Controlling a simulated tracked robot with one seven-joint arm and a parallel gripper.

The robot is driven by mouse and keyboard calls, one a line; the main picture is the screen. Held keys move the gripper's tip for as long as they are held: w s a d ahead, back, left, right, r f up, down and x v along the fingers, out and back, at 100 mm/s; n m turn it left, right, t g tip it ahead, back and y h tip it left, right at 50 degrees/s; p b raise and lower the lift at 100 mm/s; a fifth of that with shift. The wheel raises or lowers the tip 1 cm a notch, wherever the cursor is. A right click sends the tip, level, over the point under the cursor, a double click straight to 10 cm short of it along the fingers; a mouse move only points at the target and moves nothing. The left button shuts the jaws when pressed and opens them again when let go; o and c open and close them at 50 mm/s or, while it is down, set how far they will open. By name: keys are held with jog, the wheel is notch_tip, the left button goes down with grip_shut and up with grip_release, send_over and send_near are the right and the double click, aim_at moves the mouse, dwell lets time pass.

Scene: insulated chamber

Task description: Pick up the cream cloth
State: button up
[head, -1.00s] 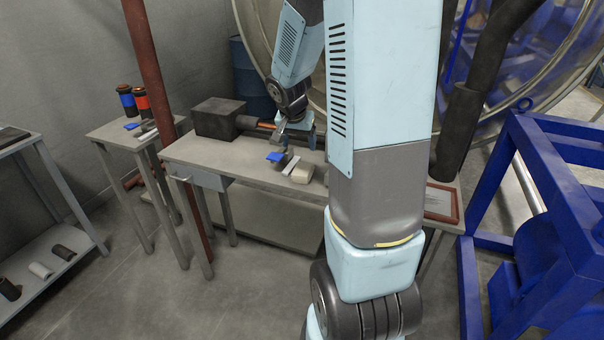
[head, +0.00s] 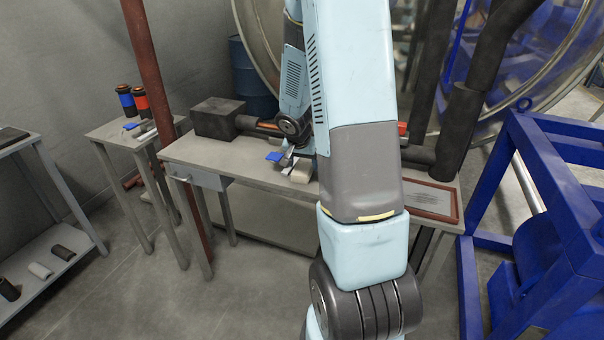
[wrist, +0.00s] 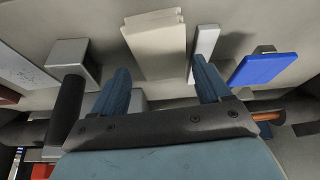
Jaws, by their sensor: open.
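The cream cloth (wrist: 157,45) is a folded, block-like bundle in the wrist view, lying on the workbench (head: 237,167). In the head view the cloth (head: 302,173) shows in part beside my arm. My gripper (wrist: 160,70) is open, with its two blue fingers apart. In the wrist view the cloth's near end lies between the fingertips; the left fingertip is just beside its left edge. I cannot tell whether either finger touches it. Nothing is held.
A narrow white strip (wrist: 205,42) lies close right of the cloth, partly behind the right finger. A blue flat piece (wrist: 263,69) lies farther right. A grey block with a dark handle (wrist: 72,62) is on the left. A dark box (head: 218,118) stands on the bench's left.

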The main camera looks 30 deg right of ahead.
jog(key=shift+x, duration=0.85)
jog(key=shift+c, duration=0.2)
jog(key=c, duration=0.8)
